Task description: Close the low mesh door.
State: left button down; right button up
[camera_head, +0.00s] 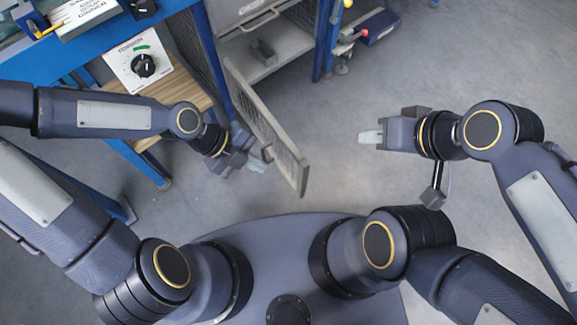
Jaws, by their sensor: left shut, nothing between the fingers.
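The low mesh door (262,122) stands swung open from the blue-framed unit. Its grey frame runs from the unit down toward my base, with its free end near the middle of the view. My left gripper (262,165) is shut and empty, close against the left side of the door near its free end. I cannot tell whether it touches the door. My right gripper (368,136) is out to the right, apart from the door, with its fingertips pointing left. I cannot tell whether its fingers are open or shut.
The unit's grey shelf (275,55) holds a small grey block (263,52). A panel with a black knob (143,65) and a wooden board (180,95) lie left of the door. A blue box (378,26) is at the upper right. Floor between door and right gripper is clear.

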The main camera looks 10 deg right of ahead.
aim_at(301, 173)
pick_arm(q)
jog(key=shift+w+d+f+b, duration=0.1)
jog(key=shift+d+f+b, duration=0.45)
jog(key=shift+d+f, duration=0.6)
jog(key=shift+w+d+f+b, duration=0.1)
jog(key=shift+d+f+b, duration=0.55)
jog(key=shift+d, duration=0.75)
jog(key=shift+w+d+f+b, duration=0.1)
jog(key=shift+d+f+b, duration=0.4)
jog(key=shift+d+f, duration=0.65)
jog(key=shift+d+r, duration=0.15)
jog(key=shift+d, duration=0.05)
